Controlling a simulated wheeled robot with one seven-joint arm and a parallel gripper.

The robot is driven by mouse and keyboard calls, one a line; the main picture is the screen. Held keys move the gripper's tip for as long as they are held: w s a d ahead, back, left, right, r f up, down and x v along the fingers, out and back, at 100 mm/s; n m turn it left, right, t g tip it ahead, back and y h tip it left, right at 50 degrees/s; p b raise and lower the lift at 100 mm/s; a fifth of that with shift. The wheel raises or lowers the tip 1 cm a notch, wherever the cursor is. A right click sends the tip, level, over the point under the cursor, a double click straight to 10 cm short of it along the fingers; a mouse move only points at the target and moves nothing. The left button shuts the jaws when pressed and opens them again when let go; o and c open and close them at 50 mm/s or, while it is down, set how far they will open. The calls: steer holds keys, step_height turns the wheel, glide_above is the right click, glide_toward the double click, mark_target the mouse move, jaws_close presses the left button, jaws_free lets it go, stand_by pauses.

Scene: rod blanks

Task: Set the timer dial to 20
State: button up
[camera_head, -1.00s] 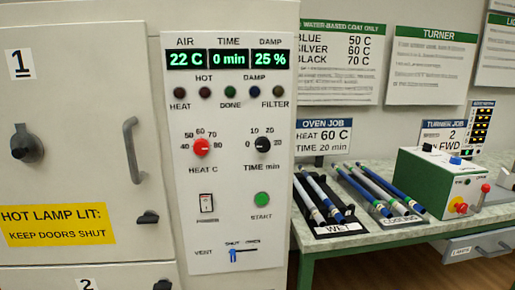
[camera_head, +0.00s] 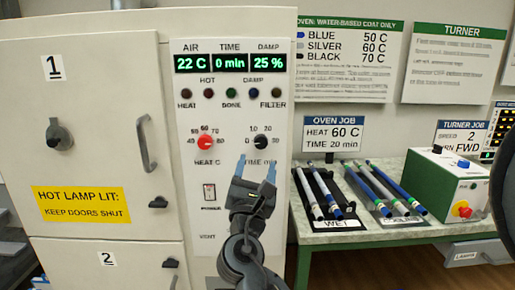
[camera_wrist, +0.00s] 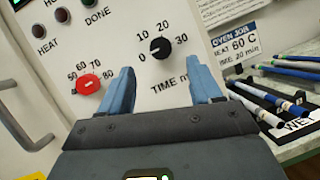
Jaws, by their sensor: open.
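The black timer dial (camera_head: 261,142) is on the white oven panel, under the displays, with marks 0, 10, 20 and 30 around it. In the wrist view the timer dial (camera_wrist: 160,48) shows ahead of my fingers, its pointer toward the 0 side. The time display (camera_head: 230,62) reads 0 min. My gripper (camera_head: 256,168) is open and empty, just below the dial in the head view. In the wrist view its blue fingertips (camera_wrist: 160,82) stand apart, with the dial beyond the gap and not touched.
The red heat dial (camera_head: 205,142) is left of the timer dial. The oven door handle (camera_head: 147,143) sticks out further left. An oven job card (camera_head: 333,134) reads 60 C, 20 min. Rods lie in racks (camera_head: 340,222) on the table at right, beside a green machine (camera_head: 445,185).

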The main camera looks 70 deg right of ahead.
mark_target(261, 143)
steer(key=p+x, duration=0.2)
steer(key=x, duration=0.5)
steer(key=shift+d+r, duration=0.15)
steer(key=shift+d, duration=0.15)
steer(key=c, duration=1)
